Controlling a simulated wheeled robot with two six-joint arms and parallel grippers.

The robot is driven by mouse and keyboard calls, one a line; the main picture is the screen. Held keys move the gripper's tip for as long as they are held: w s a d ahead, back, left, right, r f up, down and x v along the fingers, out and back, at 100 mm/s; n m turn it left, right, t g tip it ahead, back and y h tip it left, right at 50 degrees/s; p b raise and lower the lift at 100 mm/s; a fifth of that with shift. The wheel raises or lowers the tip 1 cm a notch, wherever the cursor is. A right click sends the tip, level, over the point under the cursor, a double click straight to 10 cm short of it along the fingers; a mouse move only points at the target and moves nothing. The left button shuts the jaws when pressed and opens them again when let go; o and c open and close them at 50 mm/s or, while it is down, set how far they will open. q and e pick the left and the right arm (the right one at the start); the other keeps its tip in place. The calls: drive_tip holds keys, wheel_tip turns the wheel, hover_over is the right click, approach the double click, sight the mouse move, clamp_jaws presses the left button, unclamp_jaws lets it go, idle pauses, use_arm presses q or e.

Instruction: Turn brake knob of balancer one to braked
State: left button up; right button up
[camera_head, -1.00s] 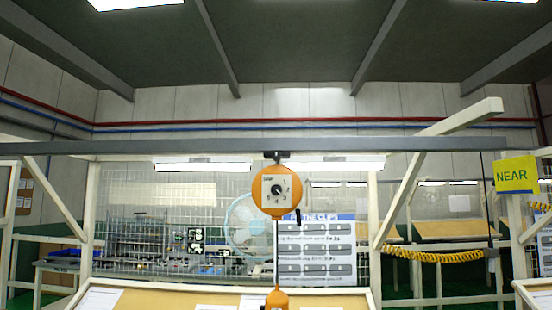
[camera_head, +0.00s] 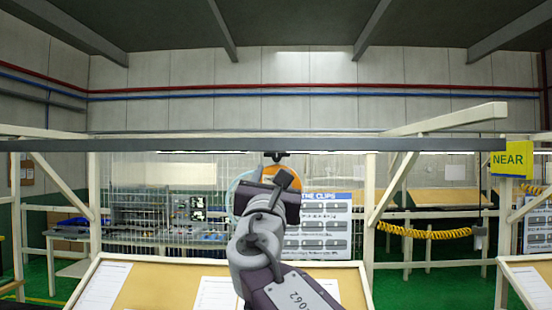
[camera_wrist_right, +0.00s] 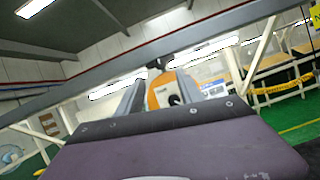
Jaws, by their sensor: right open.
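The orange balancer hangs from the grey overhead beam. In the head view only its top edge (camera_head: 275,167) and a little of its side show behind my right gripper (camera_head: 284,186). In the right wrist view the balancer (camera_wrist_right: 157,92) stands between the fingers of my right gripper (camera_wrist_right: 160,80), farther off along them. Its pale dial plate and dark knob (camera_wrist_right: 174,100) show beside the right-hand finger, partly covered. The knob's setting cannot be read. My right gripper is open and empty; contact with the knob cannot be made out. My left gripper is not in view.
The grey beam (camera_head: 120,146) runs across above the gripper. A clips sign (camera_head: 322,228) stands behind. A tan board with papers (camera_head: 150,285) lies below. A yellow NEAR sign (camera_head: 512,160) and a coiled yellow hose (camera_head: 430,233) are at the right.

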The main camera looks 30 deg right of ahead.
sight(277, 158)
drive_tip(key=p+x, duration=0.4)
drive_tip(key=x, duration=0.3)
drive_tip(key=shift+s+r, duration=0.1)
drive_tip(key=shift+r, duration=0.1)
drive_tip(key=shift+w+d, duration=0.2)
drive_tip(key=shift+w, duration=0.15)
drive_tip(key=shift+w+d, duration=0.2)
drive_tip(key=shift+w, duration=0.05)
drive_tip(key=shift+s+a, duration=0.1)
clamp_jaws()
